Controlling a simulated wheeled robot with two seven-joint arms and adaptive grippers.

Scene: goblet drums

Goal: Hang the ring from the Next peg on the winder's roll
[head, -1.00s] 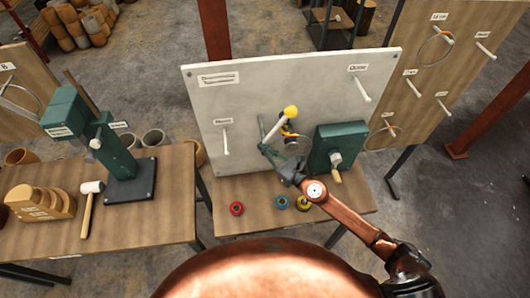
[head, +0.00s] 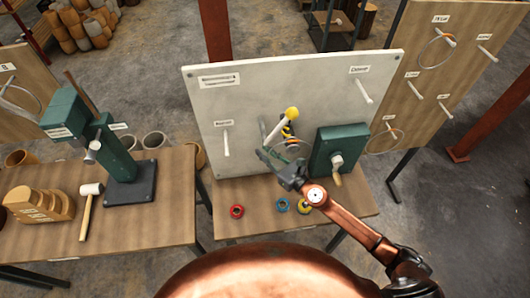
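The winder is a green box (head: 322,150) with a pale knob and handle, at the right of a white board (head: 235,100). Beside it a pale rod with a yellow end (head: 292,112) leans up, with a yellow-and-dark roll (head: 288,131) next to it. A thin, pale hoop shape (head: 306,146), perhaps the ring, shows in front of the roll, just beyond my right gripper. The left peg (head: 227,146) on the board, under a blurred label, looks bare. My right gripper (head: 264,156) is in front of the board; whether its fingers grip the hoop is unclear. My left gripper is out of view.
Red (head: 236,211), blue (head: 282,205) and yellow (head: 304,207) rolls lie on the wooden table (head: 255,222). Another peg (head: 366,92) is at the board's upper right. A pegboard (head: 460,75) with hoops stands at right. A mallet (head: 88,205) and green stand are at left.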

